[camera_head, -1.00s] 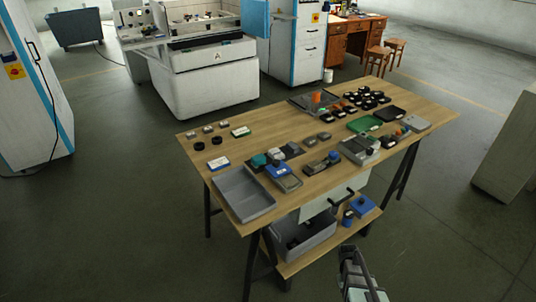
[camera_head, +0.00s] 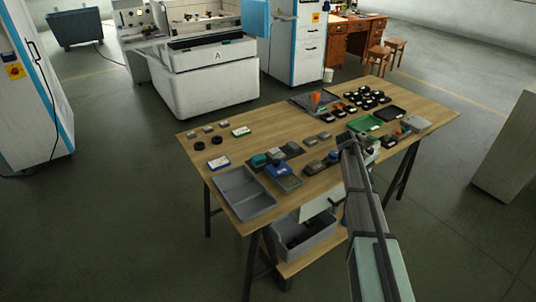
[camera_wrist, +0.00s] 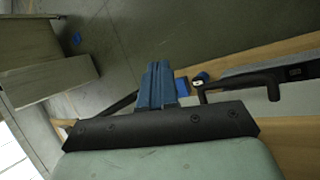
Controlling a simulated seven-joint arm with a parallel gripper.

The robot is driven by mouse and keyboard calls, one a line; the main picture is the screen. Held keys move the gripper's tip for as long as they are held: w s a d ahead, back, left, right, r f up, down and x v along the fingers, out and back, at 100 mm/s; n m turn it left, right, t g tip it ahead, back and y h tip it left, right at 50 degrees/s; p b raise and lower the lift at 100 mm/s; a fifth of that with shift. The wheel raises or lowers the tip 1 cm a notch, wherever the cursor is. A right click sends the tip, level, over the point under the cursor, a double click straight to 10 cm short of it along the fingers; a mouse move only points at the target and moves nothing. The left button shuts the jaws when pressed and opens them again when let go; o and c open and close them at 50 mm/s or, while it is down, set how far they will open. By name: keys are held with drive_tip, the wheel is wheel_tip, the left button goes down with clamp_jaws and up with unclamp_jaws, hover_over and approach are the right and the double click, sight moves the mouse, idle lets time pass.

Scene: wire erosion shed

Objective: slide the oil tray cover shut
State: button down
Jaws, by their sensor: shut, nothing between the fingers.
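My gripper (camera_wrist: 156,68) shows in the wrist view with its two blue fingers together and nothing between them. Beside them on the right is a black bar handle (camera_wrist: 240,88), apart from the fingers. In the head view my arm reaches over the front right of the table, and I cannot make out the fingertips there. A grey open tray (camera_head: 244,194) lies at the table's front left corner, apart from my arm. I cannot tell for certain which piece is the oil tray cover.
The wooden table (camera_head: 290,208) carries many small parts, a green tray (camera_head: 365,123) and a blue-topped box (camera_head: 283,177). A grey bin (camera_head: 305,240) stands on the shelf below. A white drawer front (camera_head: 318,207) hangs under the tabletop, partly behind my arm.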

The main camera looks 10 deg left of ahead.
drive_tip(key=shift+n+t, duration=0.3)
drive_tip(key=shift+n, duration=0.4)
drive_tip(key=w+a+r, duration=0.4)
drive_tip(key=a+r, duration=0.1)
drive_tip(key=w+a+r, duration=0.2)
drive_tip(key=shift+a+r, duration=0.2)
drive_tip(key=shift+a, duration=0.1)
drive_tip(key=w+a+r+n, duration=0.1)
drive_tip(key=a+r, duration=0.1)
drive_tip(key=a, duration=0.4)
drive_tip(key=n+g+y, duration=0.2)
drive_tip(key=n+y, duration=0.1)
drive_tip(key=n, duration=0.4)
approach(279, 166)
drive_tip(key=w+a+r, duration=0.2)
drive_tip(key=a+r, duration=0.2)
drive_tip(key=a, duration=0.5)
drive_tip(key=x, duration=0.9)
drive_tip(key=shift+w+d, duration=0.3)
drive_tip(key=shift+s+d+f, duration=0.1)
drive_tip(key=shift+s+d, duration=0.1)
drive_tip(key=shift+d, duration=0.35)
drive_tip(key=shift+s+d, duration=0.2)
drive_tip(key=shift+d, duration=0.3)
drive_tip(key=shift+s+d, duration=0.2)
drive_tip(key=shift+d, duration=0.7)
